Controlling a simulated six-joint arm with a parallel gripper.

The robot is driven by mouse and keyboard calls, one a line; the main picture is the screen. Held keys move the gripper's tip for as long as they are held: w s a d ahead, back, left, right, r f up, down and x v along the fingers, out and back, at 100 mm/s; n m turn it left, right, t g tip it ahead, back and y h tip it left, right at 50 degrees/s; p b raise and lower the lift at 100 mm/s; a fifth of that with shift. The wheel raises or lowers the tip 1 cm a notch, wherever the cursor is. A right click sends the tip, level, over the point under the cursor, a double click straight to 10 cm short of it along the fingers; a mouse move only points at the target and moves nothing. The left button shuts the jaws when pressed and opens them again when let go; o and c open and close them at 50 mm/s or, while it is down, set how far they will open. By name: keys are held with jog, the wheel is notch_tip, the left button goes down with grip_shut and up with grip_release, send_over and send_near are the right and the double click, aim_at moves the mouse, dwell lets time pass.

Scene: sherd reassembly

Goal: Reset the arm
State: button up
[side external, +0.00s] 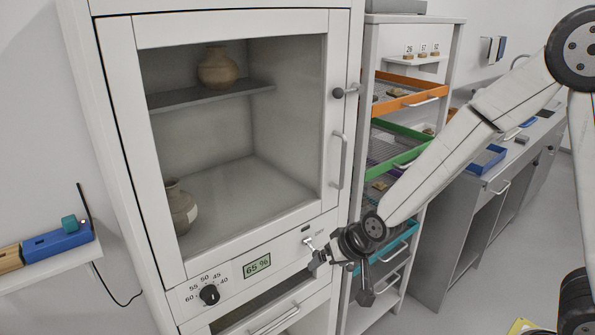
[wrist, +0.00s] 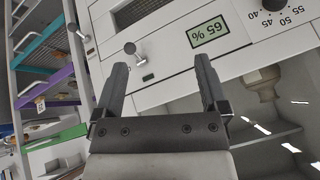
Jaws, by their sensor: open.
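My gripper (side external: 318,260) is in front of the lower right part of a white cabinet (side external: 85,60), near its control panel. In the wrist view my gripper (wrist: 160,75) shows two dark fingers spread apart with nothing between them. The panel has a display (side external: 257,265) reading 65 % and a black dial (side external: 209,294). A small metal knob or key (side external: 309,243) sits on the panel close to the fingertips; I cannot tell whether they touch it. In the wrist view a knob (wrist: 130,48) shows beyond the fingers.
Behind the cabinet's glass door stand a vase on the shelf (side external: 217,68) and a jar (side external: 180,207) below. The door has a handle (side external: 337,160). A rack with coloured trays, including an orange tray (side external: 411,92) and green tray (side external: 400,147), stands to the right. A grey bench (side external: 470,200) lies beyond.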

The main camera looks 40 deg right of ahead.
jog(key=s+d+r+n+g+h, duration=0.1)
jog(key=s+d+n+g, duration=0.2)
jog(key=s+d, duration=0.4)
jog(key=s+g, duration=0.1)
jog(key=s, duration=0.3)
jog(key=shift+d+r+n, duration=0.25)
jog(key=shift+r+n, duration=0.1)
jog(key=shift+n, duration=0.05)
